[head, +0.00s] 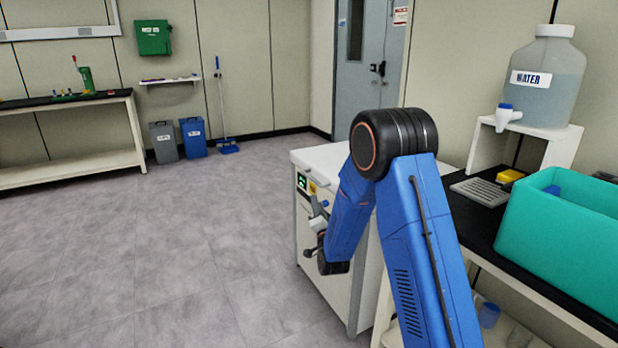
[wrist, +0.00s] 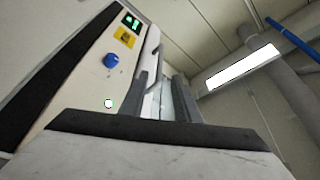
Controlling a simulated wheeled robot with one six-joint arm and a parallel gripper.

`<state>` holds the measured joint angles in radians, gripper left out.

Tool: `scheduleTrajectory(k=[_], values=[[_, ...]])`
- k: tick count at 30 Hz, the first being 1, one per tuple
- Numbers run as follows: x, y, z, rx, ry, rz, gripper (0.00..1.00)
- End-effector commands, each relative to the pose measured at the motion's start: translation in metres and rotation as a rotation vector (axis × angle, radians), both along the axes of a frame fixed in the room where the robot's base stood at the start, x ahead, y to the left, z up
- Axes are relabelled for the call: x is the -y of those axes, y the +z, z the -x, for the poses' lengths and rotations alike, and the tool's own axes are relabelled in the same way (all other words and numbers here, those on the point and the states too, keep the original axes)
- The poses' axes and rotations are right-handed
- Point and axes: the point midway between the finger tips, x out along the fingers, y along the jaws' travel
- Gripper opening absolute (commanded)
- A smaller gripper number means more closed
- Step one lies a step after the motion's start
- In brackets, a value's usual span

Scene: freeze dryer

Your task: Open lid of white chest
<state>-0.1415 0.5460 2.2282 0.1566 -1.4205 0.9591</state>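The white chest (head: 318,158) stands beyond the black-topped bench in the head view, its lid down. Its front panel has a green display and yellow label. In the wrist view the chest front (wrist: 82,88) appears tilted, with the display, yellow label and a blue knob (wrist: 111,60). A pale handle-like bar (wrist: 151,46) runs along the panel's right edge. My gripper (wrist: 161,84) is beside this edge, its two fingers apart. Pale surfaces show between the fingers; I cannot tell whether they touch anything. In the head view my blue arm hides part of the chest front and most of the gripper.
The bench at right holds a teal bin (head: 560,235), a water jug (head: 543,78) on a white stand, and a grey rack (head: 480,191). A grey door (head: 366,60) is behind the chest. Open floor (head: 170,250) lies to the left, with two small bins by the wall.

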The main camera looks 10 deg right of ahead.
Motion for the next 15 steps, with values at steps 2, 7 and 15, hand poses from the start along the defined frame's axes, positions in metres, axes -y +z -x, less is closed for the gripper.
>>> scheduleTrajectory(k=[2, 7, 15], values=[[0.000, 0.000, -0.003, 0.004, -0.001, -0.002, 0.29], [0.001, 0.004, -0.022, 0.004, -0.001, -0.002, 0.29], [0.002, 0.015, -0.068, 0.004, -0.002, -0.002, 0.29]])
